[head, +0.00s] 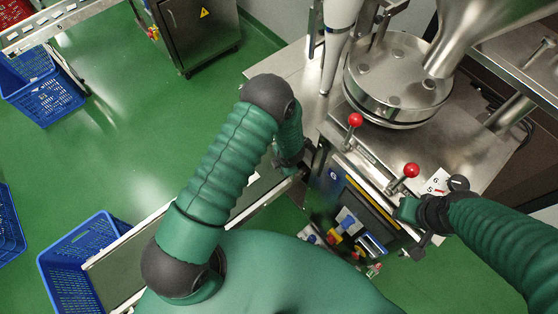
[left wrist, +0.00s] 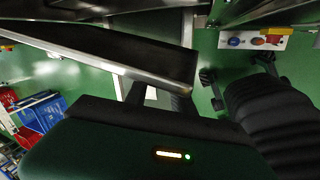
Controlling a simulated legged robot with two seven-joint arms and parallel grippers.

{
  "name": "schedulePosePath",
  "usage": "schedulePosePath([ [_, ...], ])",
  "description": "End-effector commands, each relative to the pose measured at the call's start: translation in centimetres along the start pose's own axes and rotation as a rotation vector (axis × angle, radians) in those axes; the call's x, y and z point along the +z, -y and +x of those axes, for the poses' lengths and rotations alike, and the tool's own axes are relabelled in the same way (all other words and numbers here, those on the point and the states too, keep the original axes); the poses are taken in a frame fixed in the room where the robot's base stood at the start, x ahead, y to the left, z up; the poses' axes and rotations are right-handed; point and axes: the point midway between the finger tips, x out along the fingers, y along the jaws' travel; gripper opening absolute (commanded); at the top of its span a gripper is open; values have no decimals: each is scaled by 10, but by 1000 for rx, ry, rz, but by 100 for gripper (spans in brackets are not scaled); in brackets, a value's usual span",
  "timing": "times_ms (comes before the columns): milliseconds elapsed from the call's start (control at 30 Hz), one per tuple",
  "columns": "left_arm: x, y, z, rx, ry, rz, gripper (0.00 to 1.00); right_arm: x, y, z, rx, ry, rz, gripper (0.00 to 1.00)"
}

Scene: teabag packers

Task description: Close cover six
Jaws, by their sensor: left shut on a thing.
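My left gripper (head: 305,167) is at the left edge of the machine front in the head view, partly hidden by its own wrist. In the left wrist view, the left gripper (left wrist: 160,97) is shut on the edge of a dark, metal-rimmed panel (left wrist: 120,57). This panel looks like the cover; I cannot read a number on it there. In the head view, a dark panel with a small round blue mark (head: 333,175) faces the front of the machine. My right gripper (head: 417,247) is beside the machine's right front corner. Its fingers look apart and empty in the left wrist view (left wrist: 238,80).
Two red-knobbed levers (head: 355,120) and a steel round vessel (head: 392,75) stand on the steel machine top. Coloured buttons and switches (head: 345,225) are below the front. A blue crate (head: 75,265) stands at lower left.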

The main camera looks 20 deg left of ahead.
Motion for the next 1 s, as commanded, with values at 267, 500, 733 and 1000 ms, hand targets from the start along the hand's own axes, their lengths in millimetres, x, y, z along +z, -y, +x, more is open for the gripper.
schedulePosePath([
  [267,2,2,0,-7,-2,-16,0,-1,0,-4,0,0,-1,36],
  [500,2,2,1,-4,-5,-17,0,-1,0,-4,0,0,-1,36],
  [733,2,1,0,-3,-5,-18,51,-1,0,-4,0,0,0,36],
  [1000,2,1,-2,-2,-4,-18,51,-1,0,-4,0,0,0,36],
])
